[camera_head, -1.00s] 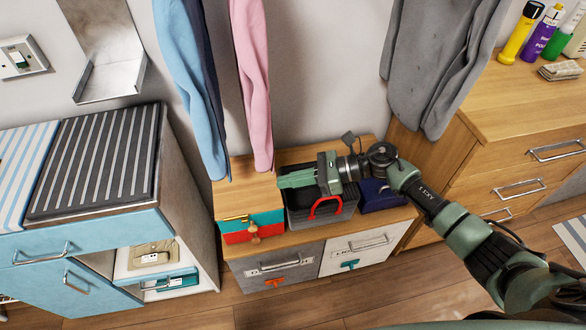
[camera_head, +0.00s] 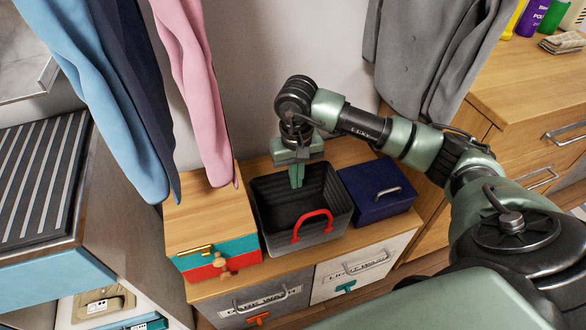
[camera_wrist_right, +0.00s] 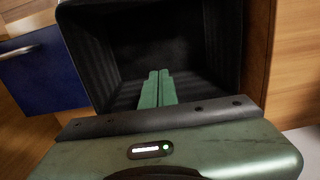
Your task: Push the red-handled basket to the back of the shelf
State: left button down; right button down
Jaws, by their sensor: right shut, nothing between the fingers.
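The red-handled basket (camera_head: 328,237) is a dark, open-topped, ribbed bin on the wooden shelf (camera_head: 210,287), with a red handle on its front wall. It looks empty inside. My right gripper (camera_head: 296,184) points down into the basket's opening, near its back part. Its green fingers are together with nothing between them. In the right wrist view the basket (camera_wrist_right: 225,50) fills the middle and the shut fingers (camera_wrist_right: 156,88) reach into it. I cannot tell whether they touch a wall. My left gripper is not in view.
A teal and red wooden box (camera_head: 215,235) stands left of the basket, and a dark blue box (camera_head: 377,187) stands close on its right. Pink (camera_head: 195,90) and blue cloths hang at the left, a grey garment (camera_head: 425,55) at the right. The wall is behind.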

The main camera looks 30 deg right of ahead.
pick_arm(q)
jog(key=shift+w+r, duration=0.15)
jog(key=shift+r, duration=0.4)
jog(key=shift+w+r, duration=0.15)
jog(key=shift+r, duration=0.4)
pick_arm(e)
jog(key=w+d+f, duration=0.1)
jog(key=w+f, duration=0.3)
jog(key=shift+f, duration=0.4)
pick_arm(q)
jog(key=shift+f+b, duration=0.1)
jog(key=shift+b, duration=0.25)
